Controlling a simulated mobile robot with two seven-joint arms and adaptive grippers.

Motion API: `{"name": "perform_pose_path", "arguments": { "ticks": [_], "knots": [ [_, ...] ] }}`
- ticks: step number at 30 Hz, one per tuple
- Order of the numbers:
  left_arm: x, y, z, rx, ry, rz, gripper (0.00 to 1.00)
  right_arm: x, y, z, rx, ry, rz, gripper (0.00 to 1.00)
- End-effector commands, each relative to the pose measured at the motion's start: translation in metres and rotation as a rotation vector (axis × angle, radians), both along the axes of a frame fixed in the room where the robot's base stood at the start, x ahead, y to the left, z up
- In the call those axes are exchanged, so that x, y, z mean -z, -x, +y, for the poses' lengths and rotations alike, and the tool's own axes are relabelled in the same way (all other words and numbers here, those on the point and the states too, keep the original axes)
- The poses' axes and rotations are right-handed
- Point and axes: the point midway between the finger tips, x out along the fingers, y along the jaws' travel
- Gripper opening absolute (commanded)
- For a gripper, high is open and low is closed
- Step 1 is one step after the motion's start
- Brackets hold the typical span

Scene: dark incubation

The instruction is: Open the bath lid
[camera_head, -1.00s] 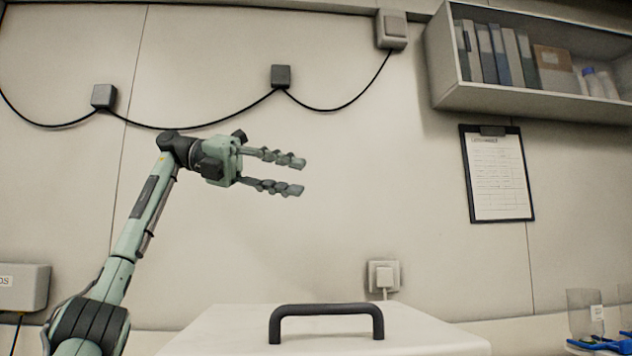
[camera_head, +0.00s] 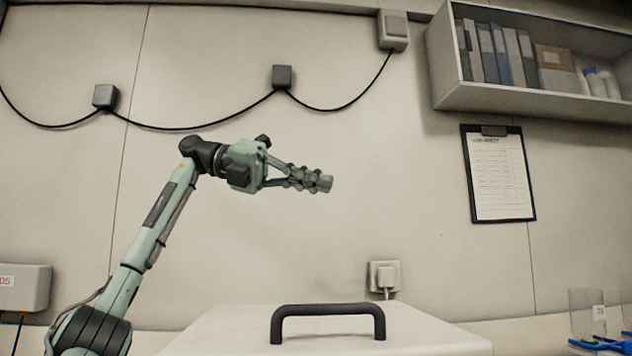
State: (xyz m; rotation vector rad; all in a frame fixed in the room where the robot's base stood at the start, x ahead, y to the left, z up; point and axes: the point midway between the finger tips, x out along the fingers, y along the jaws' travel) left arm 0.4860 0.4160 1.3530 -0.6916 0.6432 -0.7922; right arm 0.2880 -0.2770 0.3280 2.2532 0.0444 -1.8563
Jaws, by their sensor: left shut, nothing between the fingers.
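The bath lid (camera_head: 225,335) is a pale, flat-topped cover at the bottom centre of the head view. A dark bar handle (camera_head: 328,310) stands up from its top. The lid's lower part and the bath below it are out of frame, so I cannot tell whether it is seated. My left gripper (camera_head: 326,183) is above the handle, well apart from it, pointing right. Its fingers are shut together with nothing between them. My right gripper is not in view.
A wall shelf (camera_head: 530,97) with binders and bottles hangs at upper right, with a clipboard (camera_head: 499,173) below it. A wall socket (camera_head: 384,276) is behind the lid. Clear containers (camera_head: 587,312) with blue parts stand at lower right. A grey box (camera_head: 22,288) is at far left.

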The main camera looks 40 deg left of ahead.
Motion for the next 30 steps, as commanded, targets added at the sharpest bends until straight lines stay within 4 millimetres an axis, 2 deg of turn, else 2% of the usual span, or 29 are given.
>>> {"name": "perform_pose_path", "arguments": {
  "ticks": [11, 19, 30],
  "knots": [
    [-0.0002, 0.0001, -0.0001, 0.0, 0.0, 0.0, 0.0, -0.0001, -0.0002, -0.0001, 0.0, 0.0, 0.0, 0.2],
    [-0.0001, 0.0, -0.0002, 0.0, 0.0, 0.0, 0.32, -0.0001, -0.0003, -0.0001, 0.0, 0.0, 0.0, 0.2],
    [-0.0015, 0.0022, 0.0031, 0.0, 0.0, 0.0, 0.33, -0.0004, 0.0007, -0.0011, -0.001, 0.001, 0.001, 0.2]
  ]
}}
